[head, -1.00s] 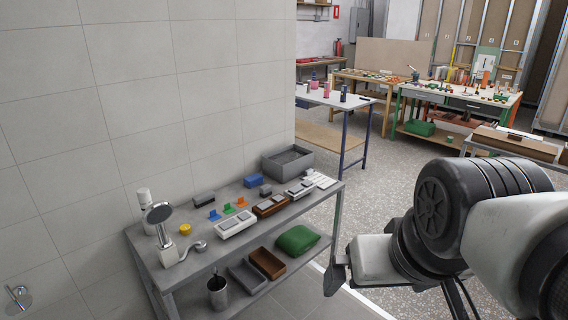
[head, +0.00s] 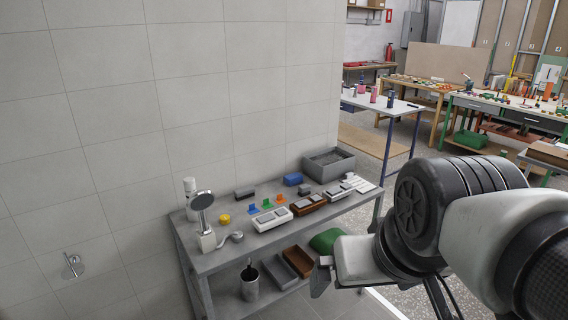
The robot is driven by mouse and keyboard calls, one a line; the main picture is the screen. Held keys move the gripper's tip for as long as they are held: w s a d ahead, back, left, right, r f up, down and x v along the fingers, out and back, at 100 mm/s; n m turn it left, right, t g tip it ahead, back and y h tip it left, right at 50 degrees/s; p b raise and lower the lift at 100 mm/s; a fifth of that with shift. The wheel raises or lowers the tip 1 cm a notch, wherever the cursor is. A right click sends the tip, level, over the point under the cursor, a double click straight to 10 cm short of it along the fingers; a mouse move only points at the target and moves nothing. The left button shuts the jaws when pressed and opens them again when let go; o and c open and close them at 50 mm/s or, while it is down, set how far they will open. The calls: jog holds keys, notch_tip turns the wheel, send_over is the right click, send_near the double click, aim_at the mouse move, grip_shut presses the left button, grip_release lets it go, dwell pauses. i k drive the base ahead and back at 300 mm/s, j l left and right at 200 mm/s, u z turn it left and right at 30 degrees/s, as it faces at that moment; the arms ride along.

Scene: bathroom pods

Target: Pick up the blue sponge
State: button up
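Near the sponge are a grey bin (head: 330,167), a dark grey block (head: 244,192), small coloured pieces (head: 266,203) and boxes (head: 308,205). The lower shelf holds a dark cup (head: 250,284) and a green bundle (head: 325,240).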

aim_at(292, 179)
jog(key=i+l+u, duration=0.25)
jog(key=i+l, duration=0.3)
jog(key=i+l+u, duration=0.25)
jog(key=i+l, duration=0.2)
jog(key=l, duration=0.15)
jog(key=i+l+u, duration=0.25)
jog(key=i+l, duration=0.2)
jog(key=l, duration=0.3)
jog(key=i+l+u, duration=0.15)
jog(key=l, duration=0.2)
jog(key=i+l+u, duration=0.1)
jog(key=l, duration=0.3)
jog(key=i, duration=0.1)
